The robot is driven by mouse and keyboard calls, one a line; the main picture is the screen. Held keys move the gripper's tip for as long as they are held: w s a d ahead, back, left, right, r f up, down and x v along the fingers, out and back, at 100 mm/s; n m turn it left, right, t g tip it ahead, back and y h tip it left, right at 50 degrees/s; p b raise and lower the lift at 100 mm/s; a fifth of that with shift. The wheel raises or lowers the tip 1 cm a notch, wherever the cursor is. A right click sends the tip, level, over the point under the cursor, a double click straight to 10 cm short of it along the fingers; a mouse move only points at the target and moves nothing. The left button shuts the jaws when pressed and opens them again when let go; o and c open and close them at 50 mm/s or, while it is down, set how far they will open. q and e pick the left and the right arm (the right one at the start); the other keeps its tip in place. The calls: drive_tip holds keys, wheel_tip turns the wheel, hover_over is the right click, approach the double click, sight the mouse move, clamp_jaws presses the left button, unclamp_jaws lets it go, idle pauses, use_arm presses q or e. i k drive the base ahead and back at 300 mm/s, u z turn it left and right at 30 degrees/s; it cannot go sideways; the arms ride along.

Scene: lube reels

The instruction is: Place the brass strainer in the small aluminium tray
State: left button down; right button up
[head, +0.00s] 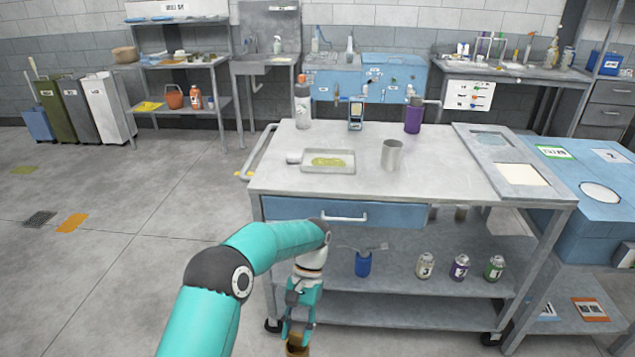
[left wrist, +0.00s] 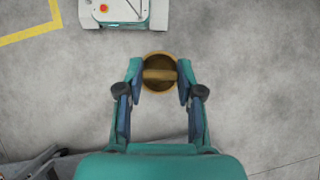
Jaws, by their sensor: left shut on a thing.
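My left gripper (head: 299,318) hangs low in front of the cart, shut on the brass strainer (head: 297,349), which is partly cut off by the bottom edge of the head view. In the left wrist view the brass strainer (left wrist: 160,62) is a round, open brass cup with a bar across it, between the fingertips of the left gripper (left wrist: 160,92). The small aluminium tray (head: 328,172) is a shallow tray with a handle on the cart top, left of centre, with a yellow-green patch inside. It is well above and beyond the gripper. My right gripper is not in view.
The cart top (head: 300,190) also holds a metal cup (head: 392,155), a white bottle (head: 303,107), a handheld meter (head: 355,114) and a purple bottle (head: 412,117). A blue drawer (head: 290,209) sits below. A blue container (head: 363,264) and several cans stand on the shelf.

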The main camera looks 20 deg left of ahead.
sight(328, 164)
drive_tip(key=u, duration=0.05)
drive_tip(key=i, duration=1)
drive_tip(key=z, duration=0.05)
